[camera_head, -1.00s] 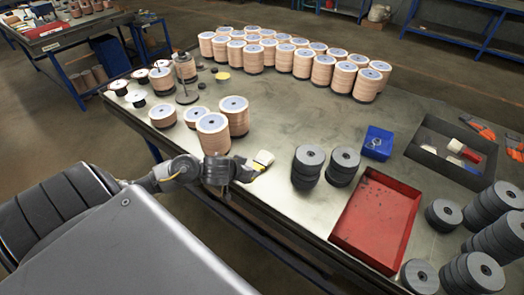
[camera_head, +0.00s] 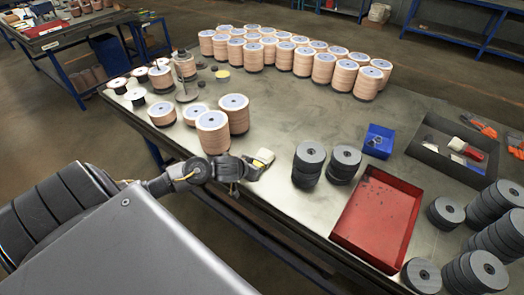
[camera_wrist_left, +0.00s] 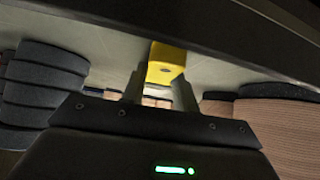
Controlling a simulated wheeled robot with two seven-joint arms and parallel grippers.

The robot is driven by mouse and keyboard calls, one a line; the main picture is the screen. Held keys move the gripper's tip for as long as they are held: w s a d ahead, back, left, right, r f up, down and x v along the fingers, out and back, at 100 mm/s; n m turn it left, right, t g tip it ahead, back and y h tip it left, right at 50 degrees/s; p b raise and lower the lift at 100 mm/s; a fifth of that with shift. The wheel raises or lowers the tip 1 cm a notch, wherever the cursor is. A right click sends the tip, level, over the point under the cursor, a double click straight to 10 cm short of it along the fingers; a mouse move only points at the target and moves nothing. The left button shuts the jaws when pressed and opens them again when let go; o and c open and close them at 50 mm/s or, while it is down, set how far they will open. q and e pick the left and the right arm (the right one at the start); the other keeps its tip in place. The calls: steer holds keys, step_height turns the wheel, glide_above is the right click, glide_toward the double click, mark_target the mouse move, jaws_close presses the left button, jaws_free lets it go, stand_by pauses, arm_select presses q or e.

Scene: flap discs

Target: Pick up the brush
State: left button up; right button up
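The brush (camera_head: 263,156) has a pale head and a yellow handle. It is at the near edge of the table, left of the dark disc stacks. My left gripper (camera_head: 247,170) is at its handle in the head view and hides part of it. In the left wrist view the yellow handle (camera_wrist_left: 166,64) shows at the tips of the two fingers (camera_wrist_left: 158,88), one finger to each side. I cannot tell whether the fingers press on it. My right gripper is not in view.
Tan disc stacks (camera_head: 212,132) stand just behind my left gripper. Dark disc stacks (camera_head: 308,160) stand right of the brush. A red tray (camera_head: 378,212), a blue box (camera_head: 379,141) and a grey tray (camera_head: 427,153) are further right. The table middle (camera_head: 290,110) is clear.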

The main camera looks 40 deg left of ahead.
arm_select(q)
steer(key=shift+c, duration=1.3)
